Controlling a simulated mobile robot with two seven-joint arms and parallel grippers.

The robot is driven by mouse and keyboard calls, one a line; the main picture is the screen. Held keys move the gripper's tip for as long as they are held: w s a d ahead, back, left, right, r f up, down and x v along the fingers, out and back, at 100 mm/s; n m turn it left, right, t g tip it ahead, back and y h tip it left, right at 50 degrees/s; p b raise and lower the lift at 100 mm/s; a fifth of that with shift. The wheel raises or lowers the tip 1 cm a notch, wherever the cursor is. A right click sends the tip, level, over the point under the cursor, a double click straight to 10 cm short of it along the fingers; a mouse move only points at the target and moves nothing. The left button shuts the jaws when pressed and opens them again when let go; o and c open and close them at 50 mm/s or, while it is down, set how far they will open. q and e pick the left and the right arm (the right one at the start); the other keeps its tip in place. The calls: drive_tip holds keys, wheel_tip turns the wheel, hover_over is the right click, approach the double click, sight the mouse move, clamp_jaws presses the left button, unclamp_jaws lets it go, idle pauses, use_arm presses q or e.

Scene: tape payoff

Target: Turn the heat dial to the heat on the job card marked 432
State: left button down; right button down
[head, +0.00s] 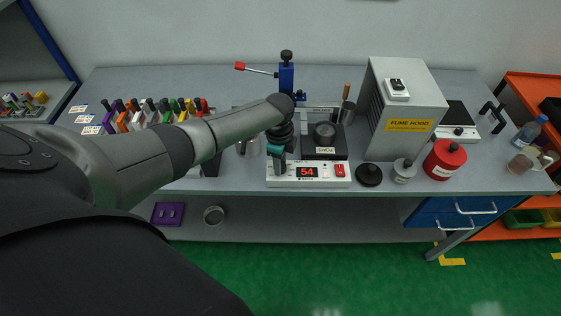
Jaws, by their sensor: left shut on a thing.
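My left arm comes in from the left, and its gripper (280,170) points down at the left front of a white hot plate unit (312,182). It is shut on the heat dial there, which is mostly hidden by the fingers. The unit's red display (307,172) reads 54, with a red switch (340,170) to its right. A small pot stands on the black plate above a label that seems to read SnCu. Small job cards (84,119) lie at the left of the bench; their print is too small to read. My right gripper is not in view.
A fume hood (405,110) stands right of the hot plate, with a black round lid (369,175) and a red canister (444,160) in front. A blue stand with a red-tipped lever (287,76) is behind. Several coloured-handled tools (135,118) are racked at left, partly behind my arm.

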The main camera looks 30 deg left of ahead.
use_arm(q)
drive_tip(key=m, duration=0.3)
drive_tip(key=shift+m+b, duration=0.3)
drive_tip(key=shift+m, duration=0.1)
drive_tip(key=m+b, duration=0.1)
drive_tip(key=m, duration=0.3)
drive_tip(key=shift+h, duration=0.3)
drive_tip(key=shift+m, duration=0.3)
drive_tip(key=shift+c, duration=2.3)
unclamp_jaws()
wheel_tip(320, 180, up, 15)
drive_tip(key=p, duration=0.1)
drive_tip(key=shift+s+a+r, duration=0.15)
drive_tip(key=shift+s+a, duration=0.1)
drive_tip(key=shift+s, duration=0.15)
